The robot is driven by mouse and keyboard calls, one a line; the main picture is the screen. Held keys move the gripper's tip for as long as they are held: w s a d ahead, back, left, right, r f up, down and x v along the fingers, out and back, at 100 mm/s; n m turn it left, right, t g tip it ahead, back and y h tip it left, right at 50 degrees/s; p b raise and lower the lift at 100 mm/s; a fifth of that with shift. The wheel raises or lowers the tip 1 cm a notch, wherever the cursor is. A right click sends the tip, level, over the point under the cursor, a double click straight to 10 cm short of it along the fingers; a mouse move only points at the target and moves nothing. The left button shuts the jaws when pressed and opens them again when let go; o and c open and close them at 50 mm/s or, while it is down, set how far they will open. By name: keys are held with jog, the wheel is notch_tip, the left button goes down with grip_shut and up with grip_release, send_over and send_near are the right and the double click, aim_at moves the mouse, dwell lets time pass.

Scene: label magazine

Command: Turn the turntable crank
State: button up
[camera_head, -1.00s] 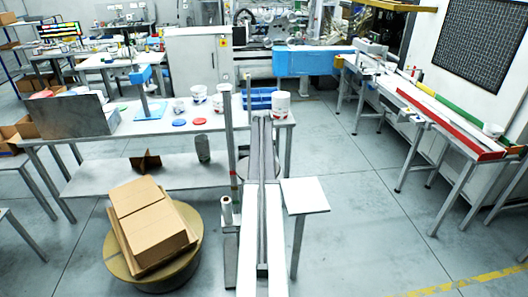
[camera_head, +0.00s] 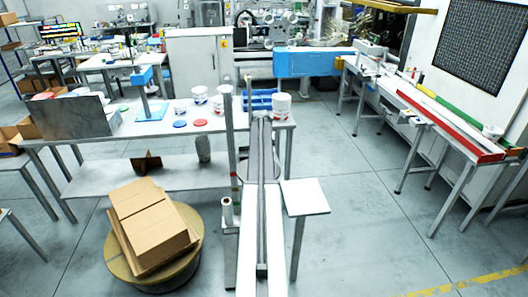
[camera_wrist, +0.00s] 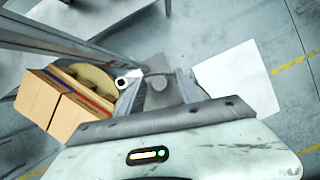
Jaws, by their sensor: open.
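The round tan turntable (camera_head: 180,277) stands on the floor at the lower left in the head view, with cardboard boxes (camera_head: 150,222) on top. Its edge (camera_wrist: 92,74) and the boxes (camera_wrist: 62,105) show at left in the wrist view. An upright white handle (camera_head: 227,211), apparently the crank's, stands right of the turntable. A white ring with a dark centre (camera_wrist: 122,83), probably the handle's end, shows beside my left finger. My gripper (camera_wrist: 158,88) is open in the wrist view, with no object clearly held. Its fingertips cannot be told in the head view.
A tall thin post (camera_head: 229,140) rises behind the handle. A small white table (camera_head: 305,197) stands to the right. A long workbench (camera_head: 100,143) with tubs and a lower shelf lies behind the turntable. The floor at right is clear.

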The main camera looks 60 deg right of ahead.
jog(key=w+p+v, duration=0.1)
jog(key=p+v, duration=0.4)
jog(key=v, duration=0.1)
jog(key=shift+s+a+r, duration=0.2)
jog(key=shift+s+r, duration=0.05)
jog(key=shift+s, duration=0.3)
